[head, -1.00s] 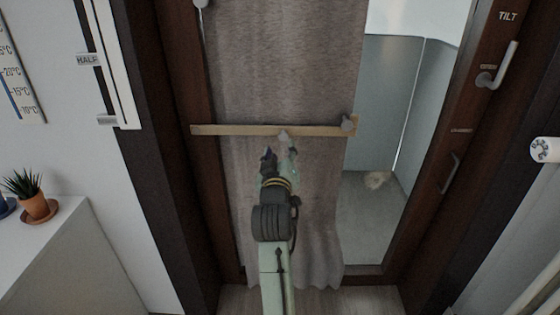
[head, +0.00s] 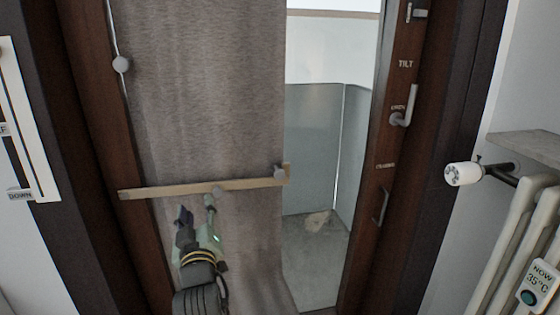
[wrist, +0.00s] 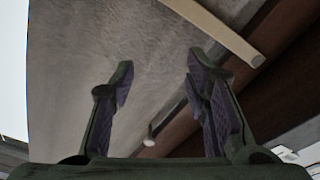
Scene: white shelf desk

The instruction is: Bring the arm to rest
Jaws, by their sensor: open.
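My gripper (head: 197,212) is open and empty in the lower left of the head view, in front of a grey-brown fabric blind (head: 205,90).
A dark wooden door frame (head: 95,130) surrounds the blind and a glass pane (head: 310,140). Handles (head: 400,118) sit on its right side. A white radiator (head: 505,245) with a valve knob (head: 465,174) stands at the right, below a grey ledge (head: 530,148).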

